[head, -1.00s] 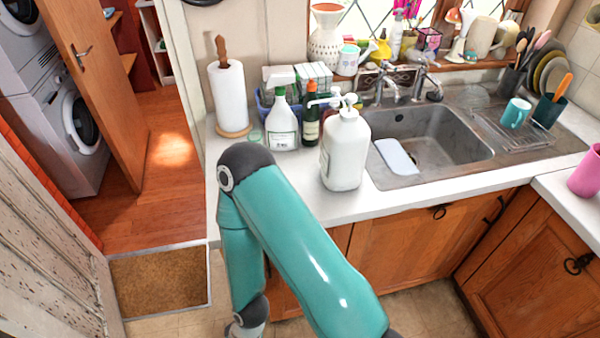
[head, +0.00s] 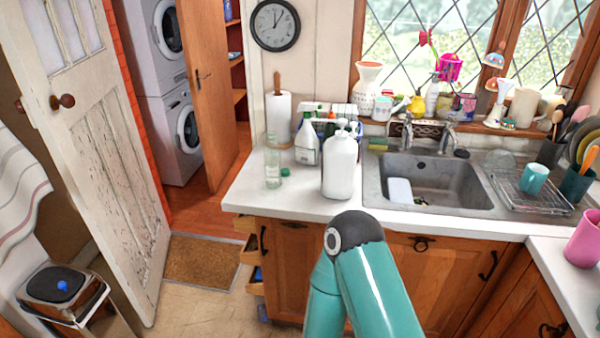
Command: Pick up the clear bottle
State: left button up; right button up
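The clear bottle (head: 272,166) stands upright on the left end of the white counter (head: 310,205). It is see-through, so its outline is faint. A small green cap-like thing (head: 285,172) shows right beside it; I cannot tell whether it touches the bottle. One teal arm of mine comes in from the bottom, in front of the cupboards, with its grey joint just below the counter edge. No gripper shows, neither left nor right. Nothing covers the clear bottle.
A large white pump bottle (head: 339,167) stands right of the clear bottle. The sink (head: 440,168) is further right. The counter in front of the clear bottle is free.

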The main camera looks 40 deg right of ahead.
aim_at(272, 151)
jog(key=z, duration=0.4)
jog(key=i, duration=0.95)
jog(key=z, duration=0.05)
